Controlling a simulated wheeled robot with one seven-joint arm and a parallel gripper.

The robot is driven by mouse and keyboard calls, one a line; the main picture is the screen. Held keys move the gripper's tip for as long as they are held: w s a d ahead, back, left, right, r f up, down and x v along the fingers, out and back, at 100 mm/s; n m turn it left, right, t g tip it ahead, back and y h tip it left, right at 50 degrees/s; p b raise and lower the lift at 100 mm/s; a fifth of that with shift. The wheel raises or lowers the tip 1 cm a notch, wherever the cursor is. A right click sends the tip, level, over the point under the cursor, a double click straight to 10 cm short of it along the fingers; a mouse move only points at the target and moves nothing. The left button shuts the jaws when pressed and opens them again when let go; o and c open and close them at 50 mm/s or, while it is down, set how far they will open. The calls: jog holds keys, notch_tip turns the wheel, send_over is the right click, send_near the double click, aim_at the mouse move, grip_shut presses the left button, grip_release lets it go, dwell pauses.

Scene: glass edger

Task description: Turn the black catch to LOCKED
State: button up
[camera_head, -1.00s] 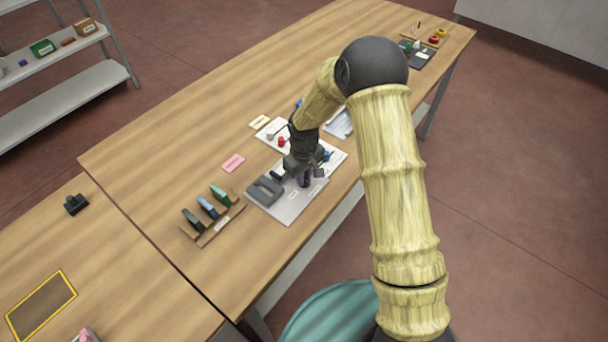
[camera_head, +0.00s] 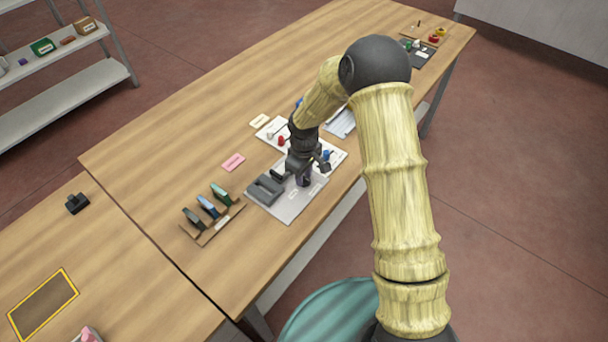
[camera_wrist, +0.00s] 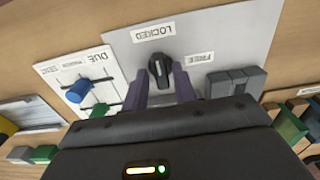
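The black catch (camera_wrist: 160,70) is a round knob with a raised bar on a grey plate (camera_wrist: 224,38), seen in the wrist view. A LOCKED label (camera_wrist: 154,32) lies above it in that view, and a FREE label (camera_wrist: 199,58) to its right. The bar lies nearly upright in the picture, its pale mark toward the LOCKED side. My gripper (camera_wrist: 161,80) has its two purple fingers apart, one on each side of the catch; I cannot tell whether they touch it. In the head view my gripper (camera_head: 303,181) hides the catch.
A grey block (camera_wrist: 235,81) stands right of the catch on the plate. A white board labelled DUE (camera_wrist: 75,68), with a blue knob (camera_wrist: 79,91), is at left. A rack of coloured pieces (camera_head: 213,220) stands nearby. Bare tabletop (camera_head: 170,130) lies behind.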

jog(key=shift+o, duration=0.5)
notch_tip(320, 180, up, 17)
jog(key=b, duration=0.1)
jog(key=shift+r, duration=0.15)
jog(key=shift+s+d, duration=0.1)
jog(key=shift+s, duration=0.05)
dwell(0.4)
jog(key=s+d+m+t, duration=0.2)
jog(key=s+d+m, duration=0.8)
jog(key=s+d, duration=0.5)
jog(key=s, duration=0.3)
jog(key=shift+s+d+m+t, duration=0.2)
jog(key=shift+s+m+t, duration=0.1)
jog(key=shift+s, duration=0.1)
